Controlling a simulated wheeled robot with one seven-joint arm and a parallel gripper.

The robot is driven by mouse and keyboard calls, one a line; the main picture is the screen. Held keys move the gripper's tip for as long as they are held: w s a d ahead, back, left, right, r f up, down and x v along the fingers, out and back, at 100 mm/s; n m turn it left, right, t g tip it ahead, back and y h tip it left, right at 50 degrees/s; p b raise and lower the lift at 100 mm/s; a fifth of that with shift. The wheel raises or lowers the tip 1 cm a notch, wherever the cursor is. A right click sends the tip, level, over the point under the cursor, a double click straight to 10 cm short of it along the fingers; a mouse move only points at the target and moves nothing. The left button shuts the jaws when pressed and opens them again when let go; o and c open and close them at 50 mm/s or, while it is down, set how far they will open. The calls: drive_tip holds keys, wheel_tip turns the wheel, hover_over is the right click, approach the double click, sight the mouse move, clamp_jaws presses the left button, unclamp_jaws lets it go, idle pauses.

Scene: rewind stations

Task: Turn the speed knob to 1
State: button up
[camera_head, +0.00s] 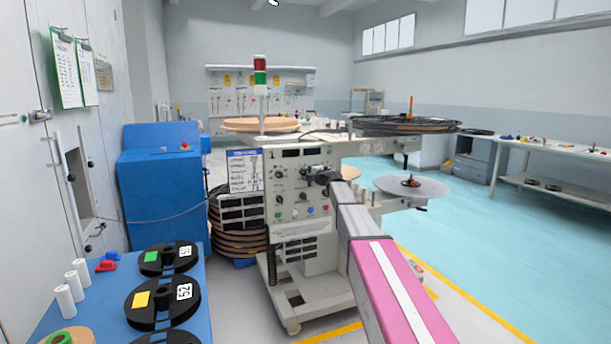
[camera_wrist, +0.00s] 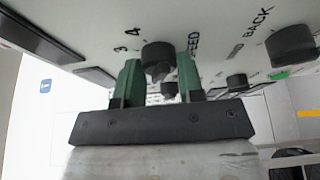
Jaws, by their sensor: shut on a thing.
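The dark round speed knob (camera_wrist: 157,57) sits on the pale machine panel in the wrist view, with "3" and "4" printed to its left and the letters "EED" showing to its right. My gripper (camera_wrist: 158,72) has its two green fingers on either side of the knob, shut on it. I cannot tell which number the knob points to. In the head view my gripper (camera_head: 317,177) is at the upper right of the control panel (camera_head: 292,212), and my arm and gripper hide the knob there.
Another dark knob (camera_wrist: 290,45) stands right of the fingers, near the "BACK" label. A grey disc (camera_head: 412,187) juts out on the machine's right. A blue table (camera_head: 190,273) with black reels is at the lower left. The blue floor (camera_head: 470,240) at right is open.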

drive_tip(key=o, duration=0.9)
drive_tip(key=shift+s, duration=0.15)
drive_tip(key=v, duration=1)
drive_tip(key=shift+s+d, duration=0.2)
drive_tip(key=shift+d, duration=0.05)
